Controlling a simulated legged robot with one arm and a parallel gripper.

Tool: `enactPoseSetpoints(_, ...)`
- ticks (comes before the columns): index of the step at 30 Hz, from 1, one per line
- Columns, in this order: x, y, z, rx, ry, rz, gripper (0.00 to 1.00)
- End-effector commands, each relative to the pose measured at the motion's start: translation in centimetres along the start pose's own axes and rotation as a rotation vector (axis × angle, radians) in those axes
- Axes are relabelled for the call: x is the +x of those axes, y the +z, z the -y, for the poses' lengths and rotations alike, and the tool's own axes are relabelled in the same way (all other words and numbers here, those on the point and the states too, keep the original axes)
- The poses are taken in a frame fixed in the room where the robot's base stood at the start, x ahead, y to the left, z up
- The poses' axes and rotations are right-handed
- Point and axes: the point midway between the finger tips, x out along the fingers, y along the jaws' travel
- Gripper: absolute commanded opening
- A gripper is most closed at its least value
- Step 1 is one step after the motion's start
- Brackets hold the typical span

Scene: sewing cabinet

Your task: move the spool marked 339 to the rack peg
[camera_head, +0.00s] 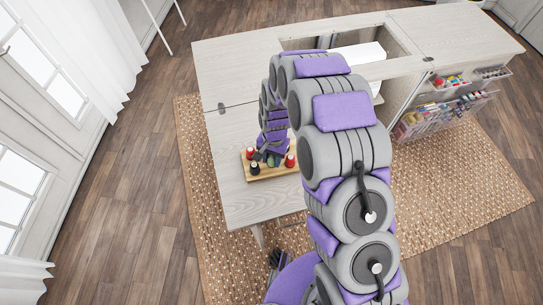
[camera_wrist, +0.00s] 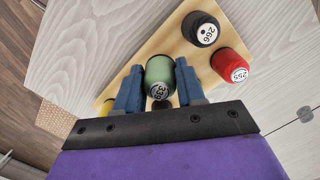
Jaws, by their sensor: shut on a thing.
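The green spool marked 339 (camera_wrist: 160,76) sits between the two blue fingers of my gripper (camera_wrist: 160,85) in the wrist view. My gripper is shut on it, with one finger at each side. The label end faces the wrist camera. The spool is over the wooden rack (camera_wrist: 169,37); I cannot tell whether it touches the rack. In the head view my gripper (camera_head: 266,156) is low over the rack (camera_head: 272,174), and the arm hides part of it. No bare peg shows clearly.
A black spool marked 266 (camera_wrist: 201,29) and a red spool marked 255 (camera_wrist: 230,65) stand on the rack close to the right finger. The pale tabletop (camera_head: 230,65) has free room behind the rack.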

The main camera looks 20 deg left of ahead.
Motion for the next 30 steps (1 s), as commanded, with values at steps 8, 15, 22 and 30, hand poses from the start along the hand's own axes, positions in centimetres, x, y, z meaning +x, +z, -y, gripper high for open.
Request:
enactPoseSetpoints(8, 0.7, -0.1, 0.0, 0.0, 0.001, 0.001, 0.1)
enactPoseSetpoints(15, 1.2, -0.1, 0.0, 0.0, 0.0, 0.0, 0.1)
enactPoseSetpoints(22, 1.5, -0.2, 0.0, 0.0, -0.001, -0.001, 0.1)
enactPoseSetpoints(30, 1.5, -0.2, 0.0, 0.0, -0.001, -0.001, 0.47)
